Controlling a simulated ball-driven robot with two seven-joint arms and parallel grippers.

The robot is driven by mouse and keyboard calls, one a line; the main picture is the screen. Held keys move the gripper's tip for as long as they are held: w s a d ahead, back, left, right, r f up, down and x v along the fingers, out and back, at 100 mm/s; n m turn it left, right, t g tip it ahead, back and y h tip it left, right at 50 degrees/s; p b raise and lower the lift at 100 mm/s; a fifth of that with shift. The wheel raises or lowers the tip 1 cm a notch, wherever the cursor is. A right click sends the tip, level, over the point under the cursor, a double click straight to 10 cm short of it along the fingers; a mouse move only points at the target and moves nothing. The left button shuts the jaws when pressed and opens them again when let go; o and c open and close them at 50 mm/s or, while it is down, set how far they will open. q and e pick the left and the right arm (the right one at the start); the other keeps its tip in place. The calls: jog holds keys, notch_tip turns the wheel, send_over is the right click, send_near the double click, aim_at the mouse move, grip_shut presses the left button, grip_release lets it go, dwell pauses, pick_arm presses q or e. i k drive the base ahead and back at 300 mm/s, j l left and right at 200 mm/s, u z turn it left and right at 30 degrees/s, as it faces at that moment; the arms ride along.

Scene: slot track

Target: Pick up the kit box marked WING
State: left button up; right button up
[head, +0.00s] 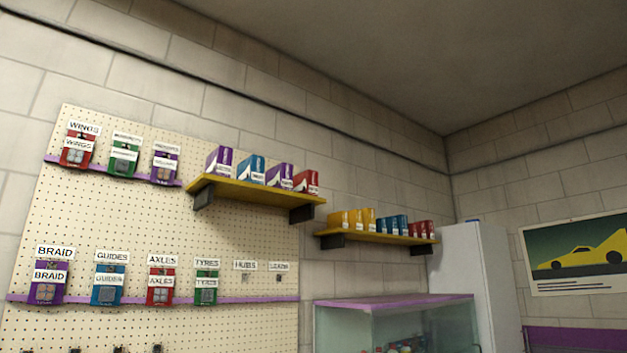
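No kit box with a readable WING mark shows in the head view. The upper yellow shelf (250,191) holds a purple box (219,160), a blue box (251,169), another purple box (280,176) and a red box (306,181); their lettering is too small to read. A red packet marked WINGS (77,149) hangs at the upper left of the pegboard. On the lower yellow shelf (375,238) stand small yellow boxes (351,219), blue boxes (392,225) and red boxes (421,229), also unreadable. Neither gripper is in view.
The pegboard (150,220) also carries packets marked BRAID (48,282), GUIDES (109,284), AXLES (160,285) and TYRES (206,285). A glass case (395,320) with a purple top stands below the shelves, beside a white cabinet (478,280). A car poster (575,253) hangs at right.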

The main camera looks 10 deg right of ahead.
aim_at(281, 175)
jog(key=i+l+u, duration=0.15)
jog(key=i+l, duration=0.25)
jog(key=i+l+u, duration=0.2)
jog(key=i+l, duration=0.2)
jog(key=l, duration=0.2)
